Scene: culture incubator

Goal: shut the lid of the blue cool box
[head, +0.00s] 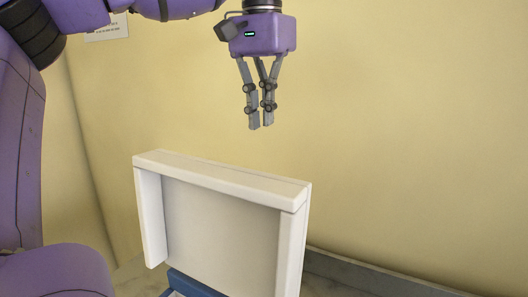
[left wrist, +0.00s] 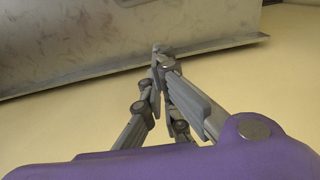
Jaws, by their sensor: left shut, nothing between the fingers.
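The lid (head: 222,236) of the cool box stands open and roughly upright in the head view, its white inner face and raised rim showing. A small part of the blue box body (head: 192,284) shows below it at the bottom edge; the rest of the box is out of frame. My left gripper (head: 261,127) is shut and empty, pointing down above the lid's top edge and apart from it. In the left wrist view my gripper's fingers (left wrist: 160,55) show close together with nothing between them. My right gripper is in neither view.
A plain yellow wall (head: 420,140) stands behind the lid. A grey counter (head: 345,285) with a raised back edge runs along it at the bottom right. In the left wrist view a grey mottled surface (left wrist: 90,35) with a ledge lies beyond the fingertips.

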